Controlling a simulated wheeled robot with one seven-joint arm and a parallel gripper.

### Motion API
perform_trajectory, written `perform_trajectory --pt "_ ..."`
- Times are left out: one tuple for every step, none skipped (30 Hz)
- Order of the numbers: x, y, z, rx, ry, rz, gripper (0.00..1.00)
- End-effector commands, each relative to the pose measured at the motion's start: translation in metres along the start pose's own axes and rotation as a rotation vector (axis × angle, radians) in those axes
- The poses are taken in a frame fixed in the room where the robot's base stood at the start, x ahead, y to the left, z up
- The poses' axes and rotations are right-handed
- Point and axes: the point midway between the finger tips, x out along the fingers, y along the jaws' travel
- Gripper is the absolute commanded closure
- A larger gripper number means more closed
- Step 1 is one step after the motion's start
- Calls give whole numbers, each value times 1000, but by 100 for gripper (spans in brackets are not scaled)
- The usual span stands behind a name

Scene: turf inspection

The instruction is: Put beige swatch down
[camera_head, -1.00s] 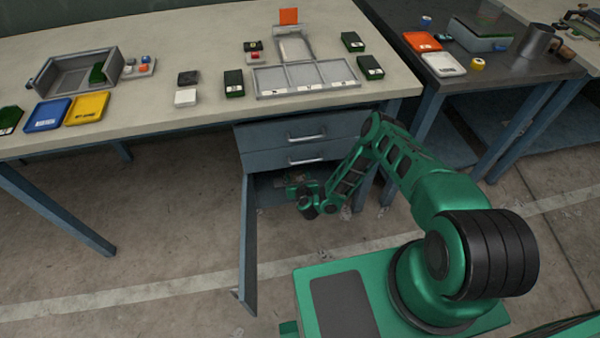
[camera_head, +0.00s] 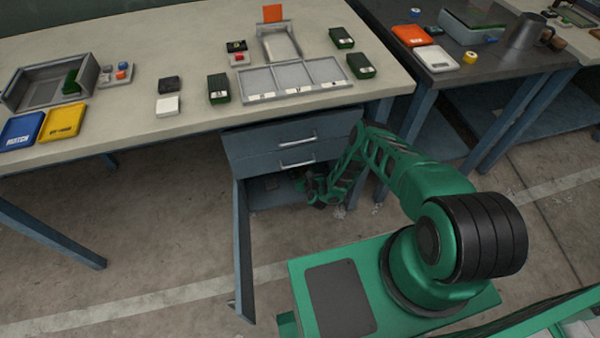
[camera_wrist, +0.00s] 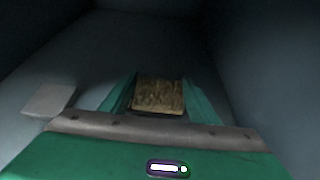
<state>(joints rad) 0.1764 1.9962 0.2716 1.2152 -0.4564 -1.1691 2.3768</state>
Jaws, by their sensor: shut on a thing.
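The beige swatch (camera_wrist: 158,96) shows in the wrist view as a small square with a mottled tan-brown face. My gripper (camera_wrist: 160,105) is shut on it, with a green finger on each side. The gripper is inside a dark, grey-walled compartment. In the head view my gripper (camera_head: 318,190) is low, at the open cabinet (camera_head: 262,190) below the two drawers, and the swatch itself cannot be made out there. Whether the swatch touches the compartment floor cannot be told.
A pale flat block (camera_wrist: 48,99) lies left of my gripper in the compartment. The cabinet door (camera_head: 243,250) stands open toward me on the left. Drawers (camera_head: 290,150) are shut above. The workbench (camera_head: 200,60) holds a three-part tray (camera_head: 293,92) and several boxes.

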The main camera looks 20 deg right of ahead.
Motion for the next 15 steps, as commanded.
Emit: perform_trajectory --pt "2 0 -7 -2 -1 0 65" --pt "4 0 -10 -1 0 0 65" --pt "6 0 -14 -2 0 0 65" --pt "6 0 -16 -1 0 0 65" --pt "7 0 -18 -1 0 0 65" --pt "8 1 -19 -1 0 1 65" --pt "8 1 -19 -1 0 1 65" --pt "8 2 -19 -1 0 2 65" --pt "8 2 -19 -1 0 2 65" --pt "8 2 -19 -1 0 2 65" --pt "8 2 -19 -1 0 2 65" --pt "8 1 -19 -1 0 1 65" --pt "8 1 -19 -1 0 1 65" --pt "8 1 -19 -1 0 1 65" --pt "8 0 -20 -2 1 0 42"
